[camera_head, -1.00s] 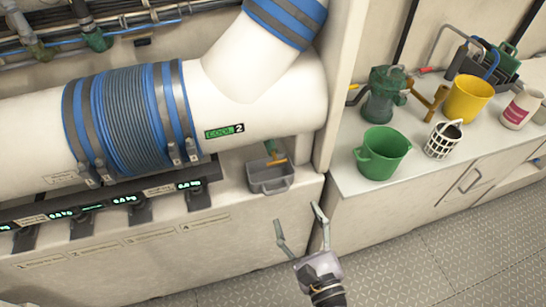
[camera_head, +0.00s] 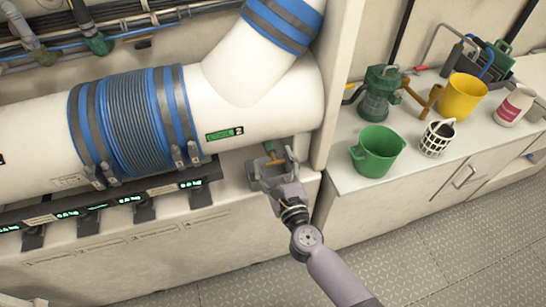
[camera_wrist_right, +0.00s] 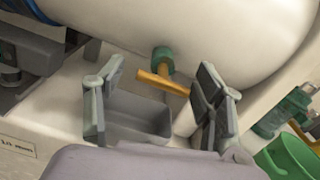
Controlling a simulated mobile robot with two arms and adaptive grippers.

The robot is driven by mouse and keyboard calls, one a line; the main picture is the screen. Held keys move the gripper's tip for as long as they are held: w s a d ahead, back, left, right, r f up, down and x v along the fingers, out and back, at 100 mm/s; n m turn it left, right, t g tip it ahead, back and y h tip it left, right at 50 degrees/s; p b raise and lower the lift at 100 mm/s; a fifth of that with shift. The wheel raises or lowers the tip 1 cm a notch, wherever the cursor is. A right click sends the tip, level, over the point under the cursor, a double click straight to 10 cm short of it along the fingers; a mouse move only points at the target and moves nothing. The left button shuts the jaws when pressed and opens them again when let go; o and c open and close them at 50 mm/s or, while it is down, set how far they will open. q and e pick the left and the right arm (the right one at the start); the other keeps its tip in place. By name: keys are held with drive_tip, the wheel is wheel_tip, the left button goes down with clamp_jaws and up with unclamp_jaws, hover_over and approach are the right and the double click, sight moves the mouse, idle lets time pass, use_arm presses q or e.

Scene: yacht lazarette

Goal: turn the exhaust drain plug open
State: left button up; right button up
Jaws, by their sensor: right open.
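The exhaust drain plug (camera_wrist_right: 163,68) is a green fitting with an orange crossbar handle (camera_wrist_right: 162,82), hanging under the white exhaust pipe (camera_head: 272,105). In the head view the plug (camera_head: 269,148) is small and partly crowded by my gripper. A grey tray (camera_wrist_right: 140,112) sits below the plug. My right gripper (camera_head: 272,165) is open and reaches over the tray. In the right wrist view its fingers (camera_wrist_right: 157,85) stand on either side of the plug, with the handle between them in the picture. I see no contact with the handle. My left gripper is not in view.
A wall panel (camera_head: 338,70) rises just right of the plug. Lit gauges (camera_head: 130,200) line the shelf edge at left.

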drive_tip(key=shift+w+a, duration=0.2)
drive_tip(key=shift+w, duration=0.3)
drive_tip(key=c, duration=1)
